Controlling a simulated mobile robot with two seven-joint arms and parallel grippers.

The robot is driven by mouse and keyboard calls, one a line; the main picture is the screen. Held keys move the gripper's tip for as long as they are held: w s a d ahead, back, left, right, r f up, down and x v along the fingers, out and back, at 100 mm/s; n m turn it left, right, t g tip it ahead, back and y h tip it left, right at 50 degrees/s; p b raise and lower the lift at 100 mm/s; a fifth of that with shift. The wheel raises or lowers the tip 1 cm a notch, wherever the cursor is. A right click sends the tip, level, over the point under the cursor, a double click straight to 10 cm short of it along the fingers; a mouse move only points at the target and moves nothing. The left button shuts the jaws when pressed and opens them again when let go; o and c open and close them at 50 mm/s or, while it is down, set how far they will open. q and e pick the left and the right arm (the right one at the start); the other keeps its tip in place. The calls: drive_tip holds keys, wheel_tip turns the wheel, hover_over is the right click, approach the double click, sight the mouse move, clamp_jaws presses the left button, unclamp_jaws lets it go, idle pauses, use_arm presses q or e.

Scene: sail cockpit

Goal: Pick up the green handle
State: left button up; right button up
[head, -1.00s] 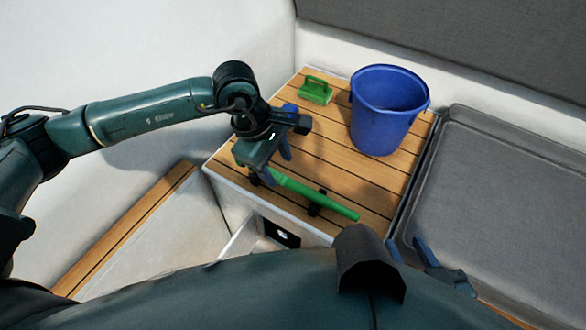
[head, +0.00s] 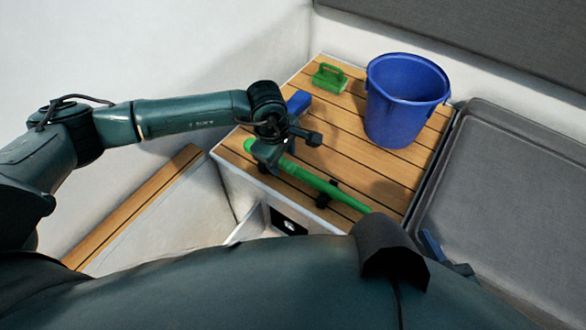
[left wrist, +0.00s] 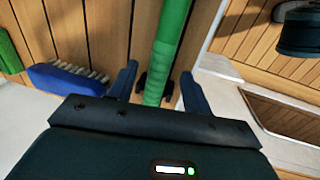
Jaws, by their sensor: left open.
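The green handle (head: 325,185) is a long green rod lying on the slatted wooden top, near its front edge, with black holders at it. My left gripper (head: 270,154) is over the handle's left part in the head view and hides some of it. In the left wrist view the handle (left wrist: 172,40) runs between the two blue fingers of my open left gripper (left wrist: 158,78). I cannot tell whether the fingers touch it. My right gripper (head: 440,252) shows only partly at the lower right, mostly hidden behind my body.
A blue bucket (head: 392,125) and a green scrubber with a grip (head: 329,77) stand behind the handle. A blue brush (left wrist: 60,80) with pale bristles lies beside my left gripper. A grey tray-like seat (head: 510,190) is at the right. White walls close the left and back.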

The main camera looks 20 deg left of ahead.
use_arm(q)
drive_tip(key=shift+w+f, duration=0.2)
drive_tip(key=shift+f, duration=0.85)
clamp_jaws()
